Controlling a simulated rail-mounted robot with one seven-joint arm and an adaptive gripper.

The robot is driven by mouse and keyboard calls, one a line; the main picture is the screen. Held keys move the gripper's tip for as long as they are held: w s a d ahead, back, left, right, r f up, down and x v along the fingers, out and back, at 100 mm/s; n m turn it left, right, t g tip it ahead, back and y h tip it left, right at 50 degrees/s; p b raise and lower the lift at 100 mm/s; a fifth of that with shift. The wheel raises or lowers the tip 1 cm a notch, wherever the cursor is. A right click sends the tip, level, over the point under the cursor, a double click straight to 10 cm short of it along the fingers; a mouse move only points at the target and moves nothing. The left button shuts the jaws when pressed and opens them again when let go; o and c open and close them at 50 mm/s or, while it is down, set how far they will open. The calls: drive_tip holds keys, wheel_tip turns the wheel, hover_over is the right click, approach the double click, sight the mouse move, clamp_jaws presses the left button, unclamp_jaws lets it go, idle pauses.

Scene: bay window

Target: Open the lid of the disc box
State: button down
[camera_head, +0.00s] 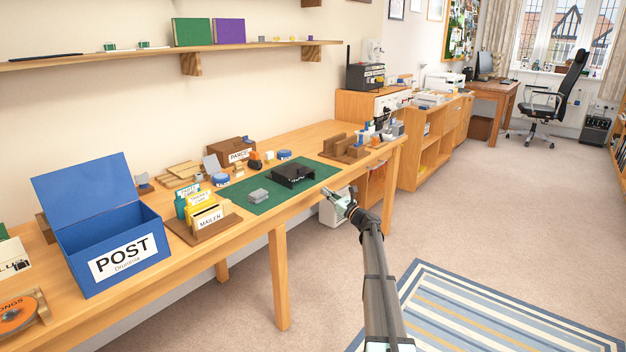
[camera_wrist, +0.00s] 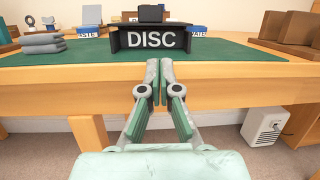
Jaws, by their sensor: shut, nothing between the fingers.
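The disc box (camera_head: 292,174) is a black box on the green mat near the table's front edge. In the wrist view its front (camera_wrist: 150,40) shows the white word DISC, and a dark block-like part rises above the middle of its top edge. I cannot tell from these views how its lid lies. My gripper (camera_head: 328,192) is in front of the table edge, apart from the box. In the wrist view my gripper (camera_wrist: 160,66) is shut and empty, its fingertips together, pointing at the front of the box.
The green mat (camera_head: 258,203) also holds grey stacked pieces (camera_head: 259,196). A blue POST box (camera_head: 105,235) with a raised lid and a MAILER rack (camera_head: 204,224) stand left. Brown wooden blocks (camera_head: 345,148) stand right. The table edge (camera_wrist: 60,76) lies under my fingers.

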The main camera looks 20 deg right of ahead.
sight(309, 185)
drive_tip(key=shift+m, duration=0.3)
drive_tip(key=b+x, duration=0.1)
drive_tip(key=x, duration=0.9)
drive_tip(key=shift+a, duration=0.15)
drive_tip(key=shift+s, duration=0.1)
